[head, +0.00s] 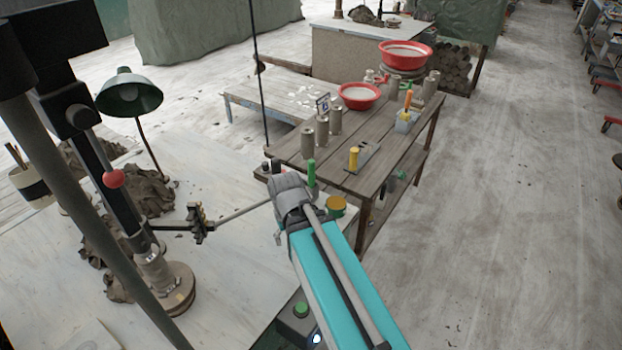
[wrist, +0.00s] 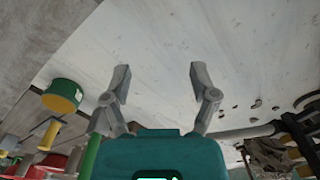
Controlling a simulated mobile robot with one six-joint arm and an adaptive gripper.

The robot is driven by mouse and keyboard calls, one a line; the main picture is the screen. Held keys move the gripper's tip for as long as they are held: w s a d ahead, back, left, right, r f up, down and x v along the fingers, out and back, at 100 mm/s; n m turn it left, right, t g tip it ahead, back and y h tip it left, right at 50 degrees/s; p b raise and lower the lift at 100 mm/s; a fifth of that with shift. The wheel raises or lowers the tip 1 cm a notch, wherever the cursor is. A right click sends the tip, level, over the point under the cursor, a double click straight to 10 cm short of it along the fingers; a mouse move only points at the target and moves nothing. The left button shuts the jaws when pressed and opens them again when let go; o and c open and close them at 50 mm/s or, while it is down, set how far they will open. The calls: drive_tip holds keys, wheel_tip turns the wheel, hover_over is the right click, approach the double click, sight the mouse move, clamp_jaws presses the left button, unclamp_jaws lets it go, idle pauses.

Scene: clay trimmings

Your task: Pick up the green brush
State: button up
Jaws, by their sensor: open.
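A green rod, likely the same brush (wrist: 89,156), shows at the lower left of the wrist view, outside my fingers. My gripper (wrist: 158,76) is open and empty, with the pale worktop behind its fingers. In the head view my own arm covers most of the gripper.
A green-and-yellow tin (head: 336,207) is close to the arm's end. The wooden table (head: 392,160) holds a yellow-handled tool (head: 354,157), grey cylinders and red bowls (head: 360,96). A thin rod on a stand (head: 245,211) crosses the white worktop at left.

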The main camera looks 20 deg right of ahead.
drive_tip(key=w+d+r+n+p, duration=0.6)
drive_tip(key=w+r+n+p, duration=0.25)
drive_tip(key=w+n, duration=0.2)
wheel_tip(320, 180, up, 8)
drive_tip(key=n+p, duration=0.8)
drive_tip(key=n, duration=0.3)
hover_over(312, 160)
drive_tip(key=shift+s+r, duration=0.1)
drive_tip(key=shift+s, duration=0.05)
wheel_tip(312, 160, down, 9)
drive_tip(key=b, duration=0.8)
drive_tip(key=shift+r+b, duration=0.2)
drive_tip(key=shift+b, duration=0.15)
drive_tip(key=shift+f, duration=0.15)
wheel_tip(312, 160, down, 5)
drive_tip(key=b, duration=0.5)
drive_tip(key=shift+a, duration=0.1)
